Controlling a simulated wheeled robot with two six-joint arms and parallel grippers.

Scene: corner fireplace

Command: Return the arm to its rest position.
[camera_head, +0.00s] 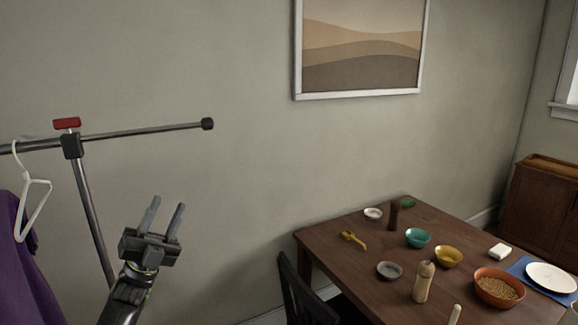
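My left gripper (163,218) is raised at the lower left in the head view, with its two fingers pointing up and apart. Nothing is between the fingers. Its arm comes up from the bottom edge, in front of the wall and near the post of a clothes rack (88,205). My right gripper is not in view.
The rack's bar holds a white hanger (33,205) and purple cloth (32,262) at left. A dark chair (300,295) stands by a wooden table (335,238) with bowls, a pepper mill (424,281) and a plate (551,277). Wall space above the gripper is clear.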

